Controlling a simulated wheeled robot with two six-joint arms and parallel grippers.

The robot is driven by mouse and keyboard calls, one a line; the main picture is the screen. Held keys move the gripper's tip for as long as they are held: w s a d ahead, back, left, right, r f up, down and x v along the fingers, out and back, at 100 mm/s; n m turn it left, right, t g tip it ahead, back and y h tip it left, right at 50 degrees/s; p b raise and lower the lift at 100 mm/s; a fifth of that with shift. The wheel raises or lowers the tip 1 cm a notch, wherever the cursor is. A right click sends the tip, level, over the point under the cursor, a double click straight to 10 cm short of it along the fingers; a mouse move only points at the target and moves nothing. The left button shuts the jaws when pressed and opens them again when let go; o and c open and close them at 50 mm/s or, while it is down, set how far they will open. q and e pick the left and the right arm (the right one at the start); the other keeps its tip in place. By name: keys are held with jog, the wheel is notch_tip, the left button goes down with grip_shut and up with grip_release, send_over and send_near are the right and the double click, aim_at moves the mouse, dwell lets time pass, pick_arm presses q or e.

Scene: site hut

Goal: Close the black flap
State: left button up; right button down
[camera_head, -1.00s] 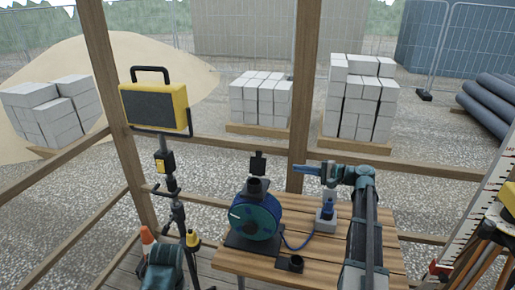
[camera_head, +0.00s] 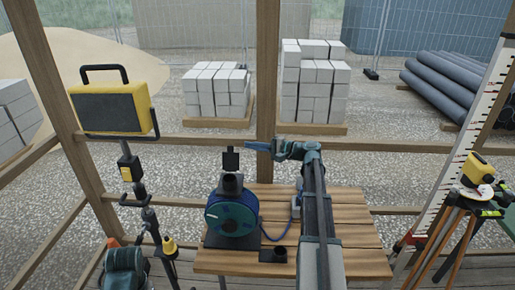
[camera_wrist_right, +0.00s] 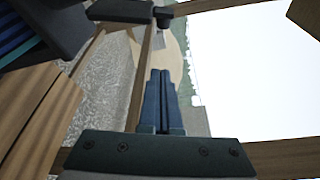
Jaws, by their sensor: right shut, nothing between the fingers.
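My right gripper (camera_head: 249,147) comes in from the right, shut and empty. Its tips are just right of the flap and slightly above its middle in the picture; I cannot tell whether they touch. In the right wrist view the shut fingers (camera_wrist_right: 161,100) point up the picture, and a dark flat piece (camera_wrist_right: 120,11) beyond them appears to be the flap. My left gripper is not in view.
A yellow work lamp (camera_head: 115,108) stands left and a yellow instrument on a tripod (camera_head: 477,168) right. A wooden post (camera_head: 266,80) rises behind the table.

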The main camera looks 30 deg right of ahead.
aim_at(231, 157)
jog(key=r+x, duration=0.1)
jog(key=x, duration=0.4)
jog(key=s+a, duration=0.1)
jog(key=s+a+p, duration=0.1)
jog(key=s, duration=0.1)
jog(key=shift+a+r, duration=0.1)
jog(key=shift+a, duration=0.05)
jog(key=shift+s, duration=0.1)
jog(key=shift+s+a+r+n, duration=0.1)
jog(key=shift+s+n, duration=0.05)
jog(key=shift+n, duration=0.15)
